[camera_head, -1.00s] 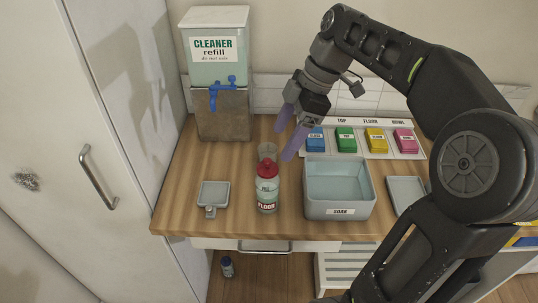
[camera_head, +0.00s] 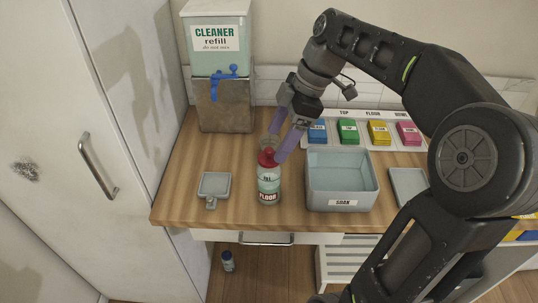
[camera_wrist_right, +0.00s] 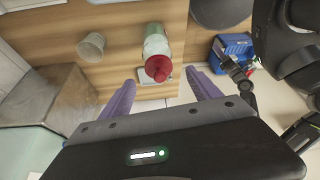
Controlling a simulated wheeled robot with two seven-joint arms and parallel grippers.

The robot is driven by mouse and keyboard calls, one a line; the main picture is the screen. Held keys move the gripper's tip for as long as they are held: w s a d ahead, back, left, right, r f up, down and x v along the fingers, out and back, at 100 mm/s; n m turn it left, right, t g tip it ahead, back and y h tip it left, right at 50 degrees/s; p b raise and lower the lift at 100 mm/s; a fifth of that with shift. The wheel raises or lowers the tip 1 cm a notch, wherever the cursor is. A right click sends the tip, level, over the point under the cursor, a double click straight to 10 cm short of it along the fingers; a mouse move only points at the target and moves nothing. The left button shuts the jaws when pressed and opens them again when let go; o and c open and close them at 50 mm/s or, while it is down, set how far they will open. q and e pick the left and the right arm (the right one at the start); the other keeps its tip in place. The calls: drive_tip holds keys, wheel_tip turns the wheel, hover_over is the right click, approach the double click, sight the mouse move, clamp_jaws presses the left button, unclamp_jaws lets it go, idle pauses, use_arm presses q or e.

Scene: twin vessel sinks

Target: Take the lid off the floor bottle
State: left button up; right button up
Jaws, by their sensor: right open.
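The floor bottle (camera_head: 268,186) stands upright on the wooden counter, with a pale body, a FLOOR label and a red lid (camera_head: 267,158) on top. My right gripper (camera_head: 275,147) is open, its purple fingers slanting down at the lid from behind and above. In the right wrist view the lid (camera_wrist_right: 158,68) appears between the two fingertips, with the bottle body (camera_wrist_right: 155,42) beyond it. Whether a finger touches the lid cannot be told.
A small cup (camera_wrist_right: 90,47) stands close behind the bottle. The grey SOAK tub (camera_head: 342,203) is right of it and a small grey dish (camera_head: 214,185) left. A cleaner dispenser (camera_head: 226,105) stands behind left. Coloured blocks (camera_head: 378,133) sit at the back right.

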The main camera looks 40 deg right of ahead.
sight(272, 149)
drive_tip(key=x, duration=0.4)
drive_tip(key=shift+w, duration=0.15)
idle(0.4)
drive_tip(key=c, duration=1.4)
